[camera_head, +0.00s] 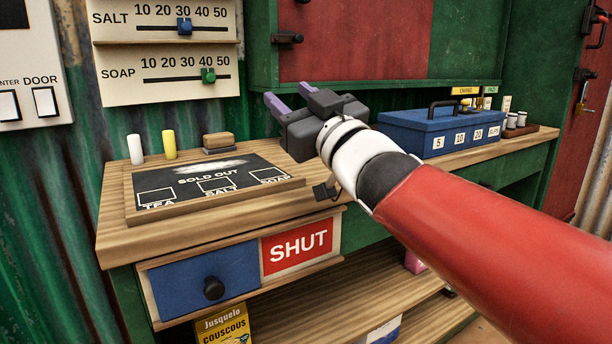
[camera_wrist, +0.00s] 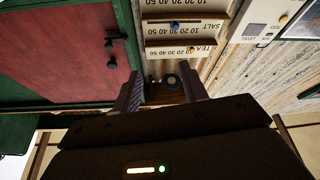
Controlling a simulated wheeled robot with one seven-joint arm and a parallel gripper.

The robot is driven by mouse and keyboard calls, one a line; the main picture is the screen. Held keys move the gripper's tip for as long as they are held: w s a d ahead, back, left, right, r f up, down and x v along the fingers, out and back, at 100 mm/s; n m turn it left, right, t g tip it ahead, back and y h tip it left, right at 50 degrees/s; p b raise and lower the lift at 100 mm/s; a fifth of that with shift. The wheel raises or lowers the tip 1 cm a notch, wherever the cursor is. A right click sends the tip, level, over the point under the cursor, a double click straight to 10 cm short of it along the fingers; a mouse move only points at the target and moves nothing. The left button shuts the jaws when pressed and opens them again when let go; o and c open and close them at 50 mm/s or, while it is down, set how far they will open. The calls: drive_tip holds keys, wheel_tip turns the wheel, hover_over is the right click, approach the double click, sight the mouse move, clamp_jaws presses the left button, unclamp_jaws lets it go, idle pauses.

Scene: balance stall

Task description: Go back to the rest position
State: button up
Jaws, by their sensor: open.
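My gripper (camera_head: 288,98) is raised above the wooden counter (camera_head: 190,230), in front of the green wall and left of the blue box. Its two purple-grey fingers are apart with nothing between them. In the wrist view the spread fingers (camera_wrist: 165,95) point toward the wall with the price sliders. My red and white arm reaches in from the right and hides part of the counter and the shelf below.
A sold-out board (camera_head: 215,180) lies on the counter, with white chalk (camera_head: 134,149), yellow chalk (camera_head: 169,144) and an eraser (camera_head: 218,141) behind it. A blue cash box (camera_head: 425,132) stands right. Below are a blue drawer (camera_head: 180,287) and a SHUT sign (camera_head: 300,247). Slider boards (camera_head: 165,68) hang above.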

drive_tip(key=s+d+f+m+g+h+p, duration=0.25)
drive_tip(key=d+f+m+h, duration=0.45)
drive_tip(key=d+f+h, duration=0.6)
drive_tip(key=s+d+f+m+g, duration=0.2)
drive_tip(key=s+f+g, duration=0.8)
drive_tip(key=s+f, duration=0.7)
wheel_tip(320, 180, down, 4)
drive_tip(key=shift+s+d+r+m+p, duration=0.15)
drive_tip(key=shift+s+d+m+p, duration=0.2)
drive_tip(key=shift+d, duration=0.55)
drive_tip(key=shift+w, duration=0.1)
